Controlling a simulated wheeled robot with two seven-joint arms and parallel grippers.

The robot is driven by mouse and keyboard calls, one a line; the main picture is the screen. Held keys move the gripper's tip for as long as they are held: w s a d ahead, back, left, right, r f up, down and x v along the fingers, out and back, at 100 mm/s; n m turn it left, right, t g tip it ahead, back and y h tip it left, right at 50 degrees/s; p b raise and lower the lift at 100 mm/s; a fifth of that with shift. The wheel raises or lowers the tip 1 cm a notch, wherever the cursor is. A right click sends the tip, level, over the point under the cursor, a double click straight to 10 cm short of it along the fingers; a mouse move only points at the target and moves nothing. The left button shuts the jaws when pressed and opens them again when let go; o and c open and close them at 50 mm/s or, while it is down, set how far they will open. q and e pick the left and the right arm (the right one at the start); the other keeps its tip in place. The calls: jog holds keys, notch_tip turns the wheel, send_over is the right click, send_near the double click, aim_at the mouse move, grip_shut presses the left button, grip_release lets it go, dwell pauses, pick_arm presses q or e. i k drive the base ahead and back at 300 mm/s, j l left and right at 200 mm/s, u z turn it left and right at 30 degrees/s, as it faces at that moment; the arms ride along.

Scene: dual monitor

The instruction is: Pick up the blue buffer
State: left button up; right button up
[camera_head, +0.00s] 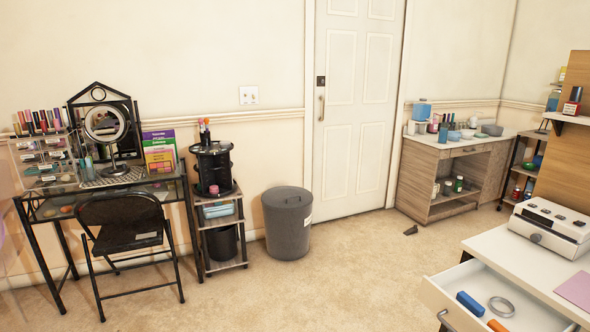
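A blue block (470,304), which looks like the blue buffer, lies in the open white drawer (437,297) at the lower right of the head view. A grey ring (501,307) lies to its right, apart from it. An orange block (496,325) lies nearer the front, partly cut off by the bottom edge of the picture. Neither of my grippers shows in this view.
The drawer is pulled out from a white desk (518,255) carrying a white device (550,228). A trash bin (288,225), a black chair (122,222) and a shelf cart (218,239) stand left. The carpet (345,285) between is mostly clear, with a small dark object (411,230).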

aim_at(472, 305)
jog(key=z, duration=1.3)
